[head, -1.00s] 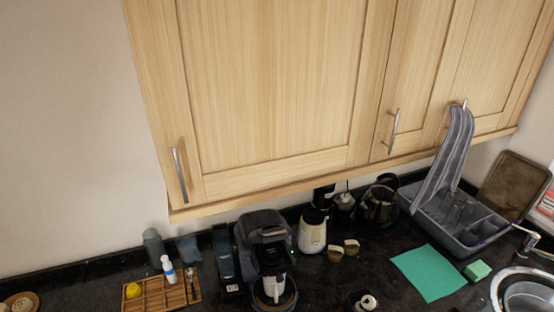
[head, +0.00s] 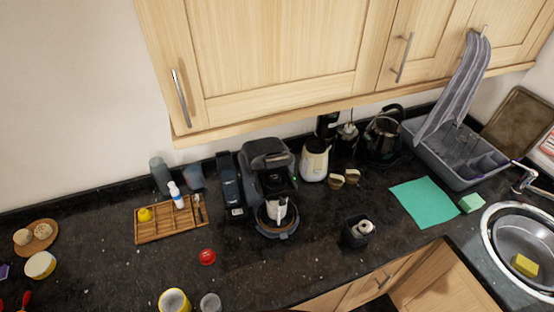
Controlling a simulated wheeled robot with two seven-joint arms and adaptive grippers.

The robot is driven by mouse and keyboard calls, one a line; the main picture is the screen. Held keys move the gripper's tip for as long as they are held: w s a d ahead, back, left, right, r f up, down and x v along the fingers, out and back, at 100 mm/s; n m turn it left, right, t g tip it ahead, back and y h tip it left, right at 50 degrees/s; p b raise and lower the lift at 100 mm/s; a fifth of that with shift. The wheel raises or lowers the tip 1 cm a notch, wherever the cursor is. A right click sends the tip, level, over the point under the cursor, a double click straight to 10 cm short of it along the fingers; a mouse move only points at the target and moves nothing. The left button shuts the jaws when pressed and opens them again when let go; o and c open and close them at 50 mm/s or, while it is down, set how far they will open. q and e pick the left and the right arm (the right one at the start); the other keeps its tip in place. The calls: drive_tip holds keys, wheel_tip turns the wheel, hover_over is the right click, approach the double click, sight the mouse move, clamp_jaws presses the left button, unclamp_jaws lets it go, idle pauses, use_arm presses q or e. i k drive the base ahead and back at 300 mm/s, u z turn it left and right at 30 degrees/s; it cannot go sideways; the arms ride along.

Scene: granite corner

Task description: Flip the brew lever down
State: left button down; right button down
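A dark coffee machine (head: 266,153) stands on the black counter, slightly left of the picture's middle, close to the wall. A pale cup (head: 279,211) sits at its front on a round dark base. The brew lever is too small and dark to make out, so I cannot tell its position.
Left of the machine are a dark slim appliance (head: 230,182) and a wooden tray (head: 152,233). A cream jug (head: 314,160) stands to its right. A red lid (head: 207,256) lies in front. Cabinets (head: 270,50) overhang the back. Counter in front is mostly clear.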

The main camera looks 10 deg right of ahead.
sight(275, 159)
drive_tip(key=k, duration=1)
drive_tip(key=u, duration=0.9)
drive_tip(key=i, duration=1.05)
drive_tip(key=z, duration=1.15)
